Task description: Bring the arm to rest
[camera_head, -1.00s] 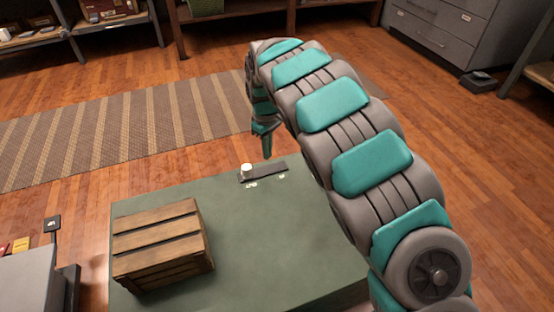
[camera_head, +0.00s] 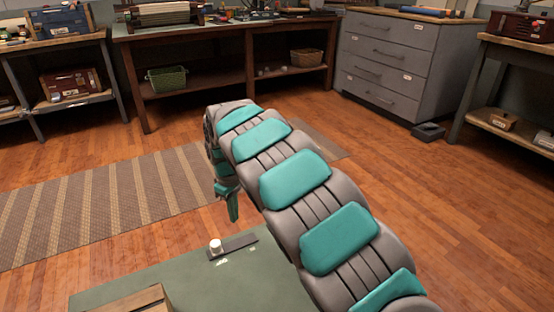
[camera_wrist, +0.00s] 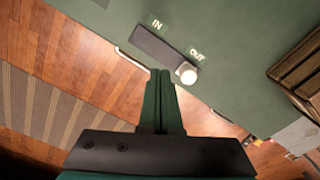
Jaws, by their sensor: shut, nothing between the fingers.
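My arm (camera_head: 290,180) is stretched out and arched over the green table (camera_head: 180,272), with its end bent downward. My gripper (camera_head: 232,207) points down near the table's far edge, and it also shows in the wrist view (camera_wrist: 162,75). Its two green fingers are together with nothing between them. A dark strip (camera_head: 240,244) with a white knob (camera_head: 215,246) at its left end lies on the table close to the gripper. In the wrist view the strip (camera_wrist: 160,45) has the marks IN and OUT, and the knob (camera_wrist: 187,73) is at the OUT end.
A wooden crate (camera_head: 145,301) is on the table, cut off by the lower edge. A striped rug (camera_head: 110,205) lies on the wooden floor beyond. A workbench (camera_head: 225,32), a grey drawer cabinet (camera_head: 405,65) and shelves (camera_head: 520,90) stand along the back.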

